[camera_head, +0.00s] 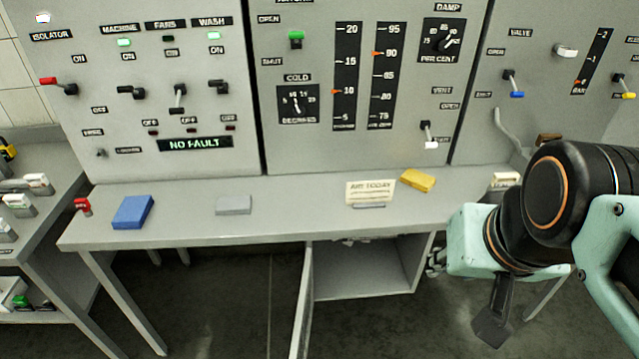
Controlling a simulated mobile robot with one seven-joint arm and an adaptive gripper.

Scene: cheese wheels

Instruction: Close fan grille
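I cannot make out a part plainly labelled fan grille. A green-tipped lever (296,39) on the middle panel sits up beside the word OPEN, with SHUT below; its heading is cut off by the top edge. A white-tipped lever (428,136) at the lower right of that panel points down, near a label that seems to read VENT. A FANS switch (168,38) is on the left panel. My gripper (435,262) is at the right, in front of the desk edge and below the panels, apart from the levers. Its fingers are small and partly hidden by my wrist.
The grey desk (290,215) carries a blue block (132,211), a grey block (234,205), a yellow block (418,180) and a sign card (370,191). Below it, a cabinet (365,280) stands open, its door (302,305) swung outward. A side bench (45,215) is at left.

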